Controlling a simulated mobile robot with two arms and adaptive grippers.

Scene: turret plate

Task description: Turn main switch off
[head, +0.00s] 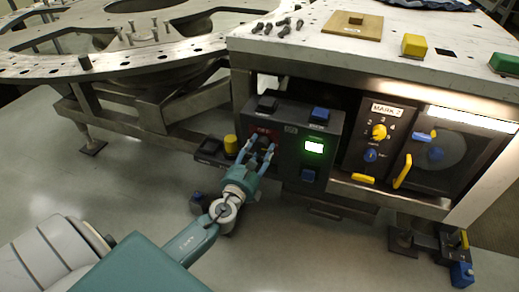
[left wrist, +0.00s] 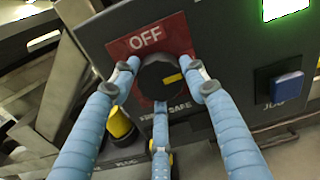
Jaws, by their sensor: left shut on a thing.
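The main switch is a dark round knob (left wrist: 152,80) with a yellow mark on a red plate (left wrist: 160,36), with "OFF" lettered above it. The yellow mark lies on the knob's right side. More lettering below the knob is partly hidden by a finger. My left gripper (head: 261,146) has its blue fingers around the knob; it also shows in the left wrist view (left wrist: 160,76). It is shut on the knob. The red plate shows small in the head view (head: 264,131), on the left part of the dark control panel (head: 291,146). My right gripper is not in view.
A lit green display (head: 314,146) and a blue JOG button (left wrist: 287,86) are right of the switch. A yellow plug (head: 230,144) stands close left of my fingers. Further right are a MARK 2 panel (head: 375,130) and a yellow handle (head: 402,171). Loose bolts lie on the plate above.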

